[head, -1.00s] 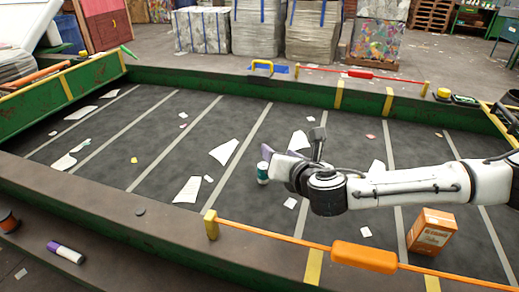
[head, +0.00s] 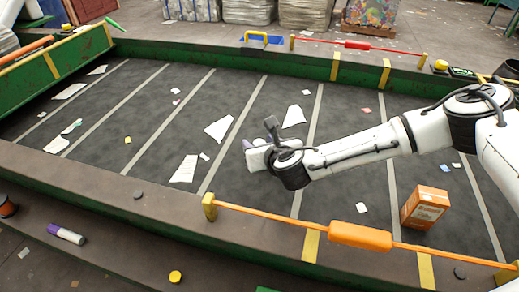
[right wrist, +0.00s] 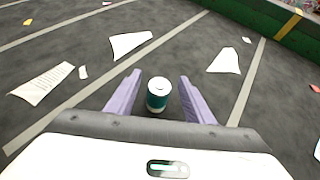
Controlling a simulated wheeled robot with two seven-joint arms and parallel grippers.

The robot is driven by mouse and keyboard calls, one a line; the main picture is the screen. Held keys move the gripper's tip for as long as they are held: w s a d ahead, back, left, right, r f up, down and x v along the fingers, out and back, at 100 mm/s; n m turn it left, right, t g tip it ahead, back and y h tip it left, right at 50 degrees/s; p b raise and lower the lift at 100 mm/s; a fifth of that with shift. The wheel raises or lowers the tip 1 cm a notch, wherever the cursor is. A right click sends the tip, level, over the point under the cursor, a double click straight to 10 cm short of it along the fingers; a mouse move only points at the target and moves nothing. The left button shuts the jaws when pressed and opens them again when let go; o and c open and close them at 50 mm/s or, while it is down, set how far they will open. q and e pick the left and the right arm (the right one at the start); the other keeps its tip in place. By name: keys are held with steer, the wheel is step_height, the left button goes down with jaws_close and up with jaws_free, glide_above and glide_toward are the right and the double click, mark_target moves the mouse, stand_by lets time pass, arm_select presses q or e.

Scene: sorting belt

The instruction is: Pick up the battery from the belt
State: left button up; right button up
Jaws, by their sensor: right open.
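The battery (right wrist: 158,95) is a small teal cylinder with a pale top, standing upright on the dark belt (head: 120,165). In the right wrist view it sits between the two purple fingers of my right gripper (right wrist: 160,92), with a gap on each side. The right gripper is open and empty. In the head view my right gripper (head: 246,147) is over the middle of the belt, and the battery is hidden behind it. My left gripper is not in view.
An orange box (head: 424,208) stands on the belt at right. Paper scraps (head: 184,169) lie around the belt. An orange bar (head: 360,235) runs along the near edge, and a red bar (head: 358,45) along the far edge. A purple-and-white marker (head: 66,234) lies on the near ledge.

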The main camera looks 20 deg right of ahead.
jaws_close()
steer(key=shift+w+r, duration=0.1)
steer(key=shift+r, duration=0.05)
